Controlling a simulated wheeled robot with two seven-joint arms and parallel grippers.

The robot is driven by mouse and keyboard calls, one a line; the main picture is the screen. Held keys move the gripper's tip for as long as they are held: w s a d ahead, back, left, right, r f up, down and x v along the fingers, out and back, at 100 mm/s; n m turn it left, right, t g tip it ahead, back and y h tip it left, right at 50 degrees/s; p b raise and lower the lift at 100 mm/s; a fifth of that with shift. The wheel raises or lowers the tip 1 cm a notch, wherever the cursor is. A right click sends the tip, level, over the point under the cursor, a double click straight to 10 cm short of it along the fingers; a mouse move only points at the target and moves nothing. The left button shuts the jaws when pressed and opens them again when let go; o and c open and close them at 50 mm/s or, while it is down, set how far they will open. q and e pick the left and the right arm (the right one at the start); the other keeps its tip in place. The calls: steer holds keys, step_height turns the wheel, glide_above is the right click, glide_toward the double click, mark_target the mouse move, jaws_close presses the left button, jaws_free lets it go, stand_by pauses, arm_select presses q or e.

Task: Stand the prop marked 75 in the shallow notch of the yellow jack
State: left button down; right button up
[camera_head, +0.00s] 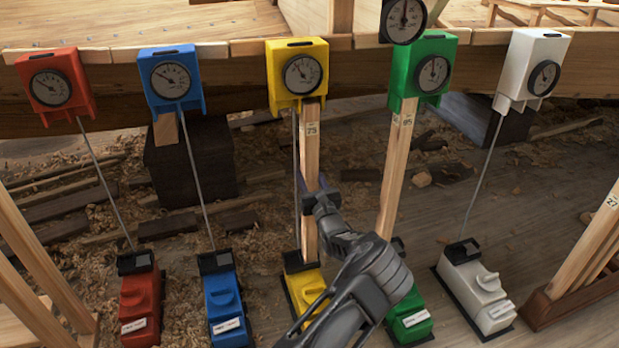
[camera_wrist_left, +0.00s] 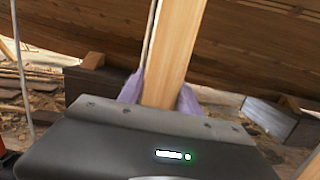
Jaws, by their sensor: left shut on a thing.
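The yellow jack has a base (camera_head: 306,288) on the floor and a yellow head with a dial (camera_head: 297,60) on the hull plank, joined by a thin rod. The wooden prop marked 75 (camera_head: 311,150) stands nearly upright beside the rod, its top close under the yellow head and its foot at the yellow base. I cannot tell which notch its foot is in. My left gripper (camera_head: 318,203) is shut around the prop's lower half. In the left wrist view the prop (camera_wrist_left: 175,50) runs up between the two fingers (camera_wrist_left: 160,95). My right gripper is not in view.
Red (camera_head: 140,305), blue (camera_head: 226,308), green (camera_head: 410,318) and white (camera_head: 477,290) jacks stand alongside. A prop marked 85 (camera_head: 396,165) stands at the green jack. More props lean in a rack (camera_head: 555,305) at the right. Wood scraps litter the floor.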

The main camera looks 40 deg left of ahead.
arm_select(q)
steer(key=shift+w+a, duration=0.1)
stand_by(0.3)
steer(key=c, duration=0.8)
jaws_free()
steer(key=shift+o, duration=0.3)
steer(key=shift+f, duration=0.1)
steer(key=shift+s+d, duration=0.2)
steer(key=shift+d, duration=0.1)
steer(key=p+v, duration=0.2)
steer(key=v, duration=0.4)
steer(key=shift+d+p, duration=0.15)
steer(key=shift+p, duration=0.2)
steer(key=shift+s+d, duration=0.3)
steer(key=shift+s+d, duration=0.1)
steer(key=shift+d, duration=0.05)
